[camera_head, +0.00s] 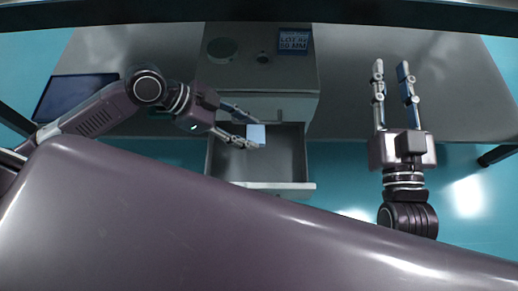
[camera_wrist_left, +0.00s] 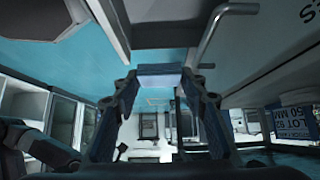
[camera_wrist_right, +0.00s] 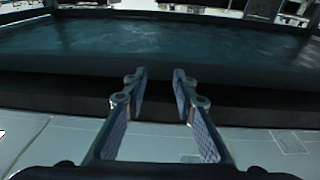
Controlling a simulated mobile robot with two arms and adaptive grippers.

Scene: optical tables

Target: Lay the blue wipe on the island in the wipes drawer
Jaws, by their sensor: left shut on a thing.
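The blue wipe (camera_head: 256,134) is a small pale-blue square in the head view, at the fingertips of my left gripper (camera_head: 250,133). In the left wrist view the wipe (camera_wrist_left: 160,75) spans the gap between the fingertips of my left gripper (camera_wrist_left: 160,82), which is shut on it. The open drawer (camera_head: 284,160) is pulled out below the island (camera_head: 275,85), and the wipe shows over its back part. The visible drawer floor looks bare. My right gripper (camera_head: 393,76) is open and empty, at the right over the grey table; it also shows in the right wrist view (camera_wrist_right: 158,76).
A blue label block (camera_head: 293,41) and round items (camera_head: 222,49) are on the island top. A dark flat panel (camera_head: 72,97) lies on the left table. The drawer handle (camera_wrist_left: 222,28) is close to my left gripper. The right table (camera_head: 450,95) has free room.

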